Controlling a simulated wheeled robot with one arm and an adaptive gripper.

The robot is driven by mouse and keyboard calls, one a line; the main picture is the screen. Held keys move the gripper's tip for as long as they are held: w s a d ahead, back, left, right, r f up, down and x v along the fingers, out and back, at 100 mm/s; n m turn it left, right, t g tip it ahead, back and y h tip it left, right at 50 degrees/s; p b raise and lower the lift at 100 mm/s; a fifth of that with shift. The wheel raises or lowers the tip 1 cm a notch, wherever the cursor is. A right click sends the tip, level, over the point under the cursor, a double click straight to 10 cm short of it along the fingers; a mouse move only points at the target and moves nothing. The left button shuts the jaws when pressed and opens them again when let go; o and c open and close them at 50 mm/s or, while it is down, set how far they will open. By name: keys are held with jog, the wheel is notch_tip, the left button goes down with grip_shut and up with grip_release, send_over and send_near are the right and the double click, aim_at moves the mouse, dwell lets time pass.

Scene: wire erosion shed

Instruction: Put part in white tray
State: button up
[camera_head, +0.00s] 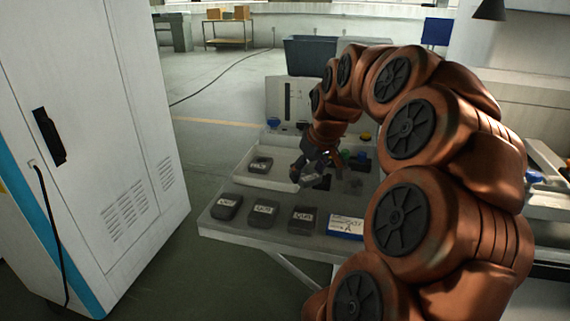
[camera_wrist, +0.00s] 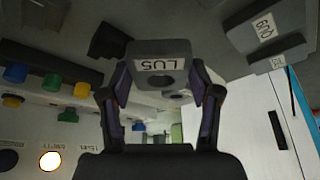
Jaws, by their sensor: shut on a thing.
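My gripper (camera_head: 318,162) is shut on a grey block-shaped part (camera_head: 314,180) with a white label. In the wrist view the two fingers of my gripper (camera_wrist: 162,78) press on the sides of the part (camera_wrist: 164,50), whose label faces the camera. The white tray (camera_head: 262,184) stands on the table, and one dark part (camera_head: 260,164) lies in it. The held part is in the air near the tray's right end. I cannot tell whether it is above the tray or just beside it.
Several labelled dark parts, such as one at the front left (camera_head: 227,206), and a blue-and-white box (camera_head: 345,227) line the table's front edge. Coloured knobs (camera_wrist: 48,80) show in the wrist view. A white cabinet (camera_head: 100,130) stands at the left.

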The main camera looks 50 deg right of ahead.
jog(key=p, duration=0.2)
send_over(286, 170)
jog(key=s, duration=0.1)
jog(key=shift+s+a+f, duration=0.2)
jog(key=shift+a+f, duration=0.05)
jog(key=shift+f, duration=0.3)
jog(key=shift+f+p, duration=0.4)
jog(key=shift+f, duration=1.4)
jog(key=shift+f, duration=0.2)
jog(key=o, duration=1.4)
jog(key=shift+c, duration=0.2)
